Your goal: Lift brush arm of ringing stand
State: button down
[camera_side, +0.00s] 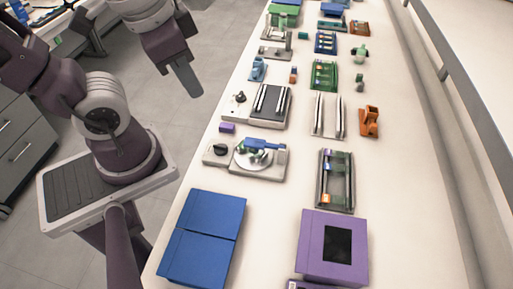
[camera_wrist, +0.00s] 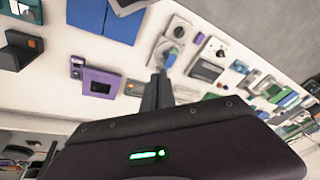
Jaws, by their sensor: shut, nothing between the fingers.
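The ringing stand (camera_side: 217,160) is a pale base with a black knob and a round silver disc, standing on the white bench. Its blue brush arm (camera_side: 262,143) lies low across the disc. In the wrist view the stand (camera_wrist: 184,23) is just beyond my fingertips, and its small blue arm is too blurred to tell apart well. My gripper (camera_side: 190,91) is shut and empty. It hangs over the floor off the bench's left edge, up and left of the stand and apart from it. The shut fingers also show in the wrist view (camera_wrist: 160,74).
Blue boxes (camera_side: 205,222) and a purple box (camera_side: 333,240) stand at the near end. A pale device with a dark plate (camera_side: 270,101) and a small purple block (camera_side: 227,128) sit just behind the stand. A slide rack (camera_side: 336,180) lies to its right.

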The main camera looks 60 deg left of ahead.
jog(key=w+d+f+m+t+y, duration=0.1)
jog(key=w+f+m+y, duration=0.2)
jog(key=f+m+y, duration=0.5)
jog(key=w+f+m+t+y, duration=0.2)
jog(key=w+f+m+y, duration=0.1)
jog(key=f+m, duration=0.75)
jog(key=m+t+h, duration=0.2)
jog(key=m+t, duration=0.2)
jog(key=m, duration=0.3)
send_near(244, 164)
notch_tip(244, 164, up, 4)
jog(key=shift+f, duration=0.2)
jog(key=shift+w, duration=0.1)
jog(key=x, duration=1)
jog(key=shift+r, duration=0.15)
